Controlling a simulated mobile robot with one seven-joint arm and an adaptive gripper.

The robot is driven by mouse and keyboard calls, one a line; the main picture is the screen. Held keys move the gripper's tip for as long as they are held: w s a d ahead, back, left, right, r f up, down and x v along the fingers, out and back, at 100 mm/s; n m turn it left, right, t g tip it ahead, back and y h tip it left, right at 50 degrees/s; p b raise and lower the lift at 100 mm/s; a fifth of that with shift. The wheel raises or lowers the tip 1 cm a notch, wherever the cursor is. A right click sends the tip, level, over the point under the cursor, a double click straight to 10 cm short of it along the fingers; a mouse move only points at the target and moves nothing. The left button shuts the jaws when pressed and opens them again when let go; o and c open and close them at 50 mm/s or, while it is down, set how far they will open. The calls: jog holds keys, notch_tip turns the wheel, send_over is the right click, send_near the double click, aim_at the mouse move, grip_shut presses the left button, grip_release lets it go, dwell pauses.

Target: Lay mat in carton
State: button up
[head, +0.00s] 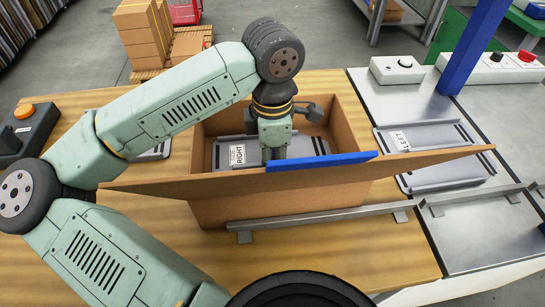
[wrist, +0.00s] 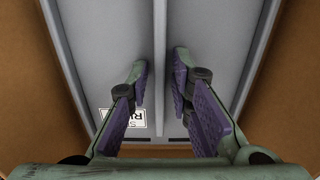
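The open brown carton (head: 206,120) stands on the wooden table with its flaps spread. A grey ribbed panel with a white "RIGHT" label (head: 225,155) lies flat inside it; it also shows in the wrist view (wrist: 100,50). It may be a part rather than the mat; no separate soft mat can be made out. My gripper (head: 275,155) reaches down into the carton above the panel. In the wrist view its two purple-padded fingers (wrist: 160,72) are apart, one on each side of the panel's raised middle rib, with gaps showing. In the head view the front flap hides the fingertips.
A blue strip (head: 322,161) sits along the front flap's top. A grey panel labelled "LEFT" (head: 430,165) lies on the metal table at right. A metal rail (head: 310,215) runs before the carton. A blue post (head: 474,45) and button boxes (head: 397,69) stand at right.

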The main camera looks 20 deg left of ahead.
jog(key=shift+o, duration=0.6)
jog(key=shift+r, duration=0.15)
jog(key=shift+r, duration=0.2)
notch_tip(320, 180, up, 12)
jog(key=b, duration=0.1)
jog(key=shift+f+b, duration=0.2)
jog(key=shift+b, duration=0.15)
